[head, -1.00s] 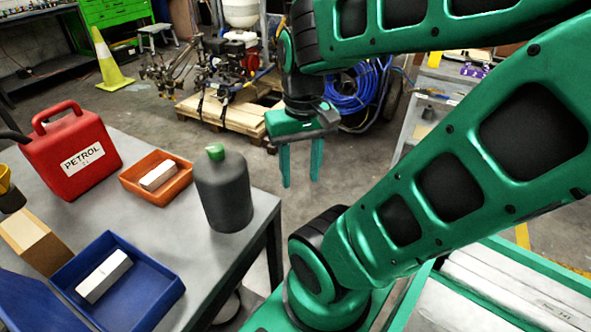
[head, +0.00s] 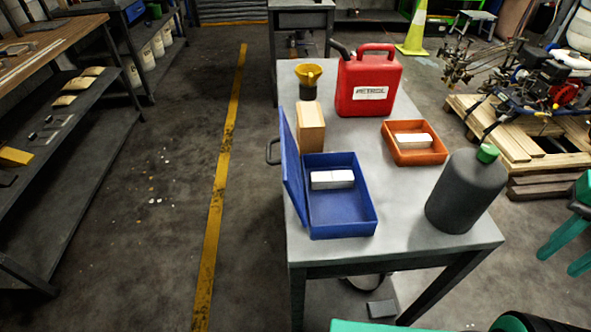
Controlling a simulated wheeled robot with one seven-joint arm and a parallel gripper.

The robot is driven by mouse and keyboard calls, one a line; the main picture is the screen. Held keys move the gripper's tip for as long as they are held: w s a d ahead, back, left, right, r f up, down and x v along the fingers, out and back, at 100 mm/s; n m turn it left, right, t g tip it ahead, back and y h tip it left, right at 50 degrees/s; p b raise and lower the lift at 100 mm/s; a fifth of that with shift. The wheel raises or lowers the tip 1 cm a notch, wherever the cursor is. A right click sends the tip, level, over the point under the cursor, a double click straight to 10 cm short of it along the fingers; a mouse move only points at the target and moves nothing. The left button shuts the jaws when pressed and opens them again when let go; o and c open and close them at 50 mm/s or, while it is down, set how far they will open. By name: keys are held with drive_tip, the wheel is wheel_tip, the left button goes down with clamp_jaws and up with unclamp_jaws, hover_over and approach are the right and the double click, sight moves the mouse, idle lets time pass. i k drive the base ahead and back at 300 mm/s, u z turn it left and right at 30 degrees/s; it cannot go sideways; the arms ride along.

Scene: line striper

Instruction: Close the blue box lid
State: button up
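The blue box (head: 340,216) stands near the front left of the grey metal table. Its blue lid (head: 292,170) is hinged on the left side and stands open, almost upright. A white block (head: 332,179) lies inside the box. My gripper (head: 566,258) is at the right edge of the head view, off the table's right side and well away from the box. Its two green fingers are apart, with nothing seen between them; part of it is cut off by the frame.
Floor left of the table is clear.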

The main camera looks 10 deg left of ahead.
sight(289, 160)
drive_tip(key=z, duration=0.05)
drive_tip(key=k, duration=0.35)
drive_tip(key=z, duration=0.75)
drive_tip(key=k, duration=0.9)
drive_tip(key=u, duration=1.25)
drive_tip(key=i, duration=1)
drive_tip(key=u, duration=0.05)
drive_tip(key=k, duration=0.3)
drive_tip(key=z, duration=0.1)
